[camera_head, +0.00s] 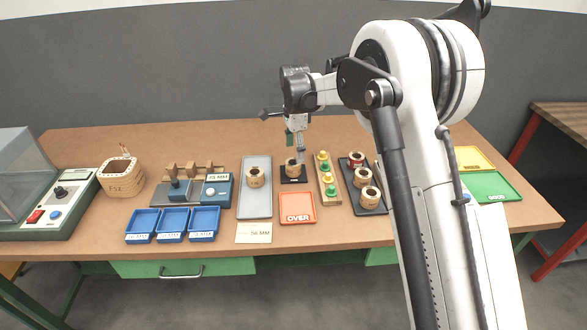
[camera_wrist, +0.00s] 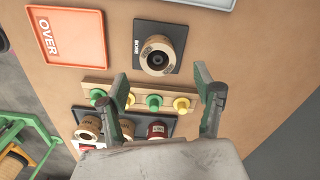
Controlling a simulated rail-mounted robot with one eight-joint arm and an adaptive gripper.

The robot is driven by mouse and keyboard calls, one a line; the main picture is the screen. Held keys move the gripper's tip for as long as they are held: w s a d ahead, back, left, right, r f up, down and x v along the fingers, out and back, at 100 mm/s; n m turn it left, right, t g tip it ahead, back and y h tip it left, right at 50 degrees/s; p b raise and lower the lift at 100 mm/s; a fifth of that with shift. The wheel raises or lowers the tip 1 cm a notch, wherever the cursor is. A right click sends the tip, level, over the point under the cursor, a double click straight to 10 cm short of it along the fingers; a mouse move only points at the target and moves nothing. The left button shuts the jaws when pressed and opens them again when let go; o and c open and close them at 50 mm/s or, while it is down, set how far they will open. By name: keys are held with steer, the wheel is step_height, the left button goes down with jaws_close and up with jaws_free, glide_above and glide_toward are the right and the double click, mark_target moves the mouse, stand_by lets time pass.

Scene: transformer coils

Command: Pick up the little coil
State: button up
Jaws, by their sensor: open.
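Several small tan coils are in view; I cannot tell by size which is the little one. One coil (camera_head: 291,166) stands upright on a black pad (camera_head: 293,180); in the wrist view this coil (camera_wrist: 153,62) shows its dark bore, beside the pad's BORE label. Another coil (camera_head: 256,181) stands on the grey tray. The dark tray at right holds a red-wrapped coil (camera_head: 356,160) and two tan coils (camera_head: 362,178), (camera_head: 370,198). My gripper (camera_head: 296,148) is above the black pad; in the wrist view its fingers (camera_wrist: 162,80) are spread, with nothing between them.
A wooden rail with green and yellow plugs (camera_head: 327,182) stands right of the pad. An orange OVER tray (camera_head: 297,215) lies in front. Blue bins (camera_head: 174,220), a large coil (camera_head: 121,178) and a machine (camera_head: 60,205) are at left. Yellow and green trays (camera_head: 490,187) are at right.

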mark_target(293, 163)
steer(key=shift+s+a+f, duration=0.15)
steer(key=shift+f, duration=1.45)
steer(key=shift+s+a+f, duration=0.1)
steer(key=shift+f, duration=1.45)
steer(key=shift+c, duration=0.5)
steer(key=c, duration=1.3)
steer(key=shift+r, duration=0.15)
